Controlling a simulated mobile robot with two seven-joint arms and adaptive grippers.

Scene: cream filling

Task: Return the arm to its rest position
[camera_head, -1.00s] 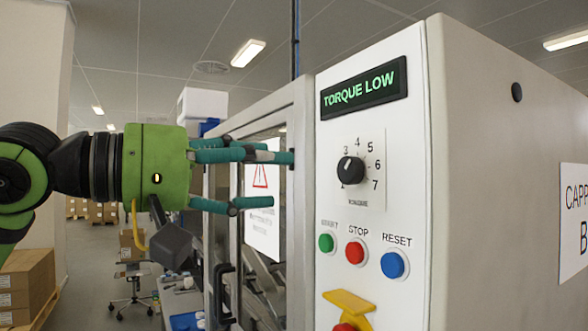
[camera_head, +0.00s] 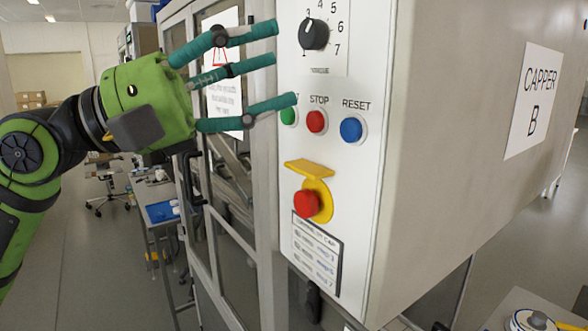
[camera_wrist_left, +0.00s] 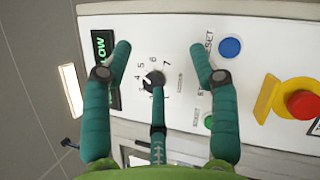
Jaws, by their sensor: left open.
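My left gripper (camera_head: 280,62) is open and empty, its three teal fingers spread in front of the left edge of the white control panel (camera_head: 376,90). Fingers partly hide the dark display (camera_wrist_left: 104,55), where "LOW" shows. I cannot tell the gap to the panel. My right gripper is not in view.
The red stop button (camera_head: 317,121), blue reset button (camera_head: 352,129) and red emergency button (camera_head: 306,203) with its yellow guard are on the panel. A framed glass door (camera_head: 262,200) stands left of it. Open floor (camera_head: 75,265) and a workbench (camera_head: 155,190) lie behind.

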